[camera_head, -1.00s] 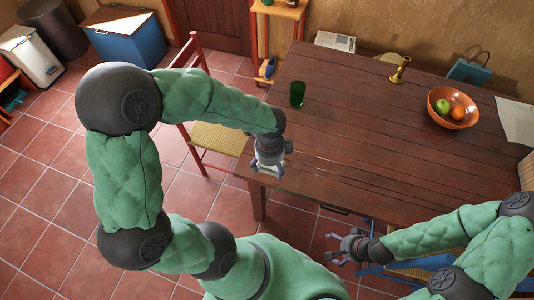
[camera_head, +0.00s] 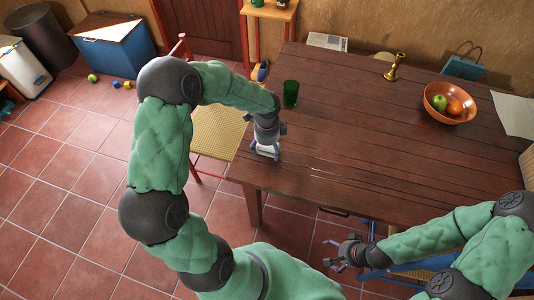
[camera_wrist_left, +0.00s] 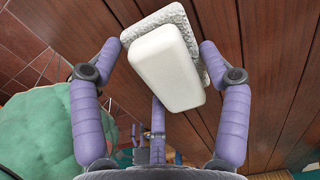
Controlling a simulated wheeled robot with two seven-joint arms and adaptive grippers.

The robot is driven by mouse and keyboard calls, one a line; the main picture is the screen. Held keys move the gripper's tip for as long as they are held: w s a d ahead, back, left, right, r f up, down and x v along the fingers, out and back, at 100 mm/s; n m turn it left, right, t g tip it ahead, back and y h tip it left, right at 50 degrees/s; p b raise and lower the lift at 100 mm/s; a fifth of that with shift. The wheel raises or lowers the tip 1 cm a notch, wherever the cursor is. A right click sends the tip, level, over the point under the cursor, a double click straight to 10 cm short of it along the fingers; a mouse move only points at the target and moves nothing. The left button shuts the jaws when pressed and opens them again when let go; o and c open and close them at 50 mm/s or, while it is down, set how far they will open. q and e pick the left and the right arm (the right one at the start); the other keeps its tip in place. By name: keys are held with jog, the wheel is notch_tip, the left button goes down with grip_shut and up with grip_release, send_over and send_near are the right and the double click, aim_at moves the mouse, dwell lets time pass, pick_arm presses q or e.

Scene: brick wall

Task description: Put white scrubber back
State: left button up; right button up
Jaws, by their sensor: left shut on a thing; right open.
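The white scrubber (camera_wrist_left: 168,70) is a white block with a rough, speckled grey-white layer on one side. My left gripper (camera_wrist_left: 163,52) is shut on it, one purple finger on each side. In the head view my left gripper (camera_head: 266,148) is at the near left corner of the wooden table (camera_head: 380,150), with a bit of the white scrubber (camera_head: 264,153) showing under it. I cannot tell whether the scrubber touches the table top. My right gripper (camera_head: 340,255) is open and empty, in front of the table's near edge.
A green glass (camera_head: 290,94) stands on the table close behind my left gripper. A brass candlestick (camera_head: 394,68) and an orange bowl (camera_head: 450,104) with fruit stand further back. A yellow-seated chair (camera_head: 215,132) is at the table's left. The table's middle is clear.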

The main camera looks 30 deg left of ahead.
aim_at(267, 151)
pick_arm(q)
notch_tip(267, 151, down, 3)
jog(key=shift+r+b, duration=0.1)
jog(key=shift+b, duration=0.45)
jog(key=o, duration=1.1)
notch_tip(267, 151, up, 12)
jog(key=p, duration=0.4)
jog(key=shift+d+p, duration=0.1)
jog(key=shift+p, duration=0.25)
